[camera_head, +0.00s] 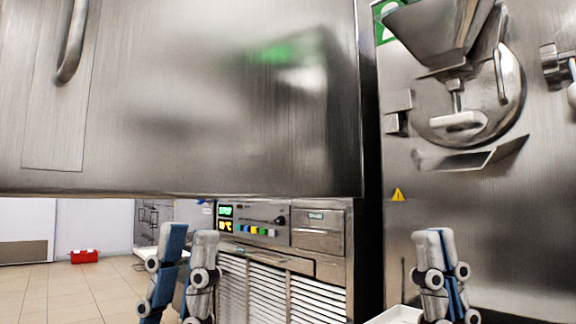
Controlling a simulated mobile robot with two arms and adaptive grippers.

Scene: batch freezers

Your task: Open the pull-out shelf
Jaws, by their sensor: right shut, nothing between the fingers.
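No part stands out clearly as the pull-out shelf. A white tray-like surface (395,315) shows at the bottom edge, partly hidden behind my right gripper, and I cannot tell whether it is the shelf. A steel front panel (319,229) with a narrow slot sits right of the controls on the lower machine. My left gripper (189,232) points up at the lower left, its blue-padded finger and grey finger apart, with nothing seen between them. My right gripper (440,235) points up in front of the right machine, its fingers together and empty.
A large steel body with a curved handle (73,40) fills the upper left. A control panel (252,222) and louvred grille (262,290) lie below it. The right machine carries a hopper (436,30) and spout. A red box (84,256) lies on the tiled floor.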

